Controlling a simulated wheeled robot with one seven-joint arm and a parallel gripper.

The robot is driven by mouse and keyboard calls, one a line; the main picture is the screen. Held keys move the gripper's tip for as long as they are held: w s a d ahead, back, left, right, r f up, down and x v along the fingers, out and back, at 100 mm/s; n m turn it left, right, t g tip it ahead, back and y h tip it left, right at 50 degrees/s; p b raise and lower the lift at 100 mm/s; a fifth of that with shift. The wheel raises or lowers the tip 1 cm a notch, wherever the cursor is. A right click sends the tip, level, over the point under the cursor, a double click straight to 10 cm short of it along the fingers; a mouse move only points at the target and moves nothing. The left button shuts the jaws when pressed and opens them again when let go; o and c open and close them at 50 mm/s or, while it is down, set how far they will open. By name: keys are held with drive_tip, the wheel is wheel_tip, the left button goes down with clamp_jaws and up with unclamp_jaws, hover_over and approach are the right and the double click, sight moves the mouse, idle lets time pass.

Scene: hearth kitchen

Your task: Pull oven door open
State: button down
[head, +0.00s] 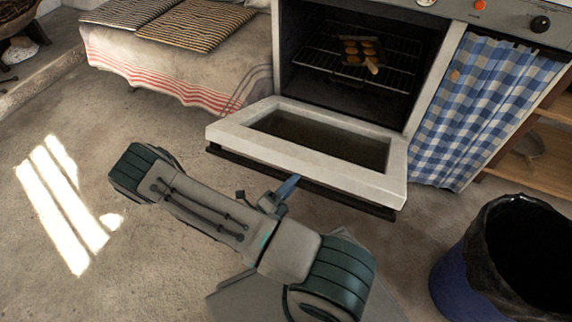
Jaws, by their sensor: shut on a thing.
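The oven door (306,145) is white with a dark window and is swung down, close to level, in front of the open oven (360,55). A dark handle bar (228,155) runs along the door's front edge. My gripper (286,188) is at the middle of this bar and is shut on it. My arm hides part of the gripper, and the grip itself shows only in small part.
A dark blue bin with a black liner (465,262) stands at the lower right. A blue checked curtain (475,110) hangs right of the oven. A cloth-covered bench with striped cushions (200,25) is at the upper left. The floor at the left is clear.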

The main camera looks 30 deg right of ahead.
drive_tip(key=shift+s+a+f+b, duration=0.1)
drive_tip(key=shift+f+b, duration=0.4)
drive_tip(key=shift+f, duration=1.4)
drive_tip(key=c, duration=1.3)
unclamp_jaws()
drive_tip(key=shift+o, duration=1.1)
drive_tip(key=shift+d+f, duration=0.2)
drive_tip(key=shift+d, duration=0.1)
drive_tip(key=shift+a+r, duration=0.1)
drive_tip(key=shift+a, duration=0.05)
drive_tip(key=shift+a, duration=0.1)
